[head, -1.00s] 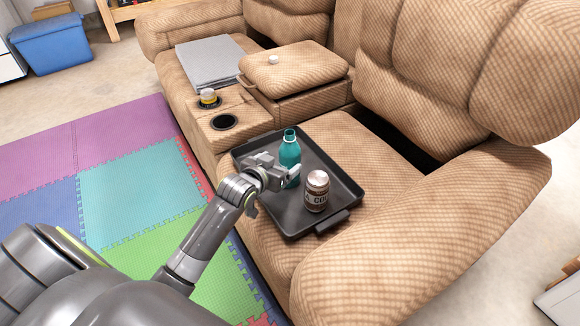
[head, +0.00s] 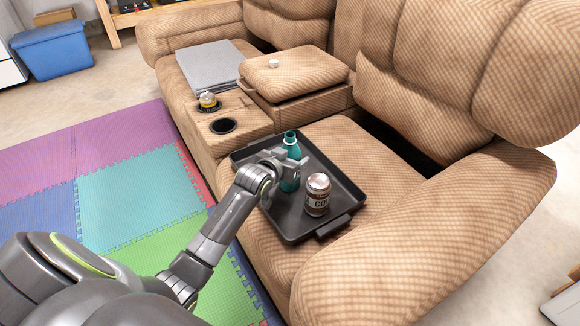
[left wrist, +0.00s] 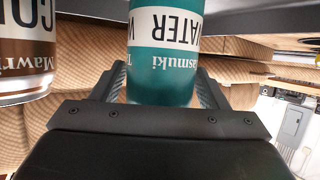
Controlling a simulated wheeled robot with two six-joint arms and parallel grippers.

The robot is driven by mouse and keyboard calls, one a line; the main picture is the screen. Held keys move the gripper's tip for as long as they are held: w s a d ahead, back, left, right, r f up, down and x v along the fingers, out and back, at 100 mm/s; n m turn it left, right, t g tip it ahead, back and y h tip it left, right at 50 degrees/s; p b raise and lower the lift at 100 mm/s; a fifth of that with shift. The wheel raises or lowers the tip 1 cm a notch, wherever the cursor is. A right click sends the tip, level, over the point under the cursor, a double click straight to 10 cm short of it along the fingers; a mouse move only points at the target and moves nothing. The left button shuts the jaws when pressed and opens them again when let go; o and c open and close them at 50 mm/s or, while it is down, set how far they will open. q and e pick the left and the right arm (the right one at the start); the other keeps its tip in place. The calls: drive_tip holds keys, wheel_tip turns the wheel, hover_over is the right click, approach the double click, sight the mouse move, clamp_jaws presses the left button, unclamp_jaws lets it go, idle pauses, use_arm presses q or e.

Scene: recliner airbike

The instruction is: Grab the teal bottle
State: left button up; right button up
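The teal bottle (head: 291,152) stands on the dark tray (head: 330,160) on the recliner seat. My left gripper (head: 293,163) is at the bottle's body, with a finger showing in front of it in the head view. In the left wrist view the bottle (left wrist: 163,60) appears label upside down between the two fingers (left wrist: 160,85). The fingers are spread wide, one on each side of it, with a slight gap on the left. The far fingertips are hidden behind the bottle. My right gripper is not in view.
A brown-labelled jar (head: 317,195) stands on the tray close to the right of the bottle; it also shows in the left wrist view (left wrist: 25,50). A grey laptop-like slab (head: 211,66) lies behind.

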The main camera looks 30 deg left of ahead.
use_arm(q)
drive_tip(key=c, duration=0.9)
